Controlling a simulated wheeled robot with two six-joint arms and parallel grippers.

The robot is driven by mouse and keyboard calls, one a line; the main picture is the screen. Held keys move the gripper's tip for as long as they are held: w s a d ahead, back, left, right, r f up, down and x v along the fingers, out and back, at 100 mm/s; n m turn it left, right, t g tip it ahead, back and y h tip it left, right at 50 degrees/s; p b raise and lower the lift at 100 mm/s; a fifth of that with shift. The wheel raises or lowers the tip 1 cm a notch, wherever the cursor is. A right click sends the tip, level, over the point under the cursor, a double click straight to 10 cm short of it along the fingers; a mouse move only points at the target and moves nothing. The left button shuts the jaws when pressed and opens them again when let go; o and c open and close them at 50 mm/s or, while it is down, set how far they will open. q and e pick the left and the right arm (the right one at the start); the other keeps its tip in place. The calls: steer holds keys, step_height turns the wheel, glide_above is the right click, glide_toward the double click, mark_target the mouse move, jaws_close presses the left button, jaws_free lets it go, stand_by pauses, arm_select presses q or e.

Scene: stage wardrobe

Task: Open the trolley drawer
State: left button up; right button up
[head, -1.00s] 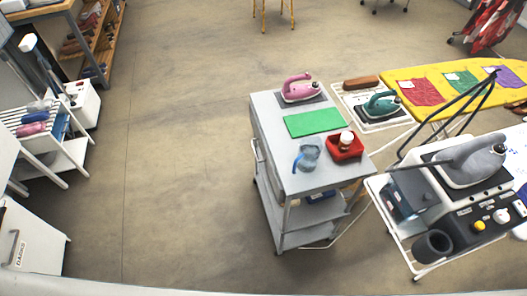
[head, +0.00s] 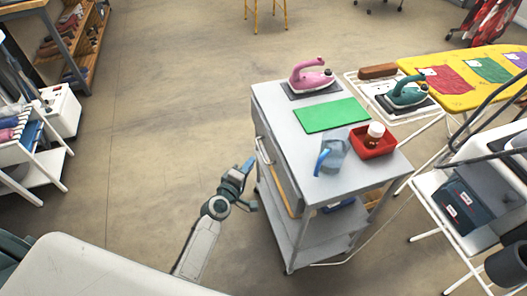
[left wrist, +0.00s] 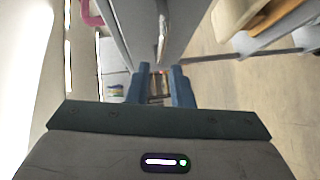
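The grey trolley (head: 345,187) stands right of centre in the head view. Its drawer front (head: 278,165) is on the left side, with a pale bar handle (head: 264,151). The drawer looks shut. My left gripper (head: 247,168) is just left of the handle in the head view, apparently apart from it. In the left wrist view, its two blue fingers (left wrist: 157,85) are spread with nothing held between them. A metal bar, likely the handle (left wrist: 162,42), shows beyond the fingertips. My right gripper is in neither view.
On the trolley top are a pink iron (head: 311,77), a green mat (head: 331,115), a blue jug (head: 331,153) and a red tray (head: 373,142) with a bottle. An ironing board (head: 455,101) stands to the right. The floor left of the trolley is clear.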

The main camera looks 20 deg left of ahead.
mark_target(260, 150)
arm_select(q)
steer(key=x, duration=0.8)
steer(key=shift+w+d+f+b, duration=0.1)
steer(key=shift+w+f+b, duration=0.05)
steer(key=shift+w+b, duration=0.2)
jaws_close()
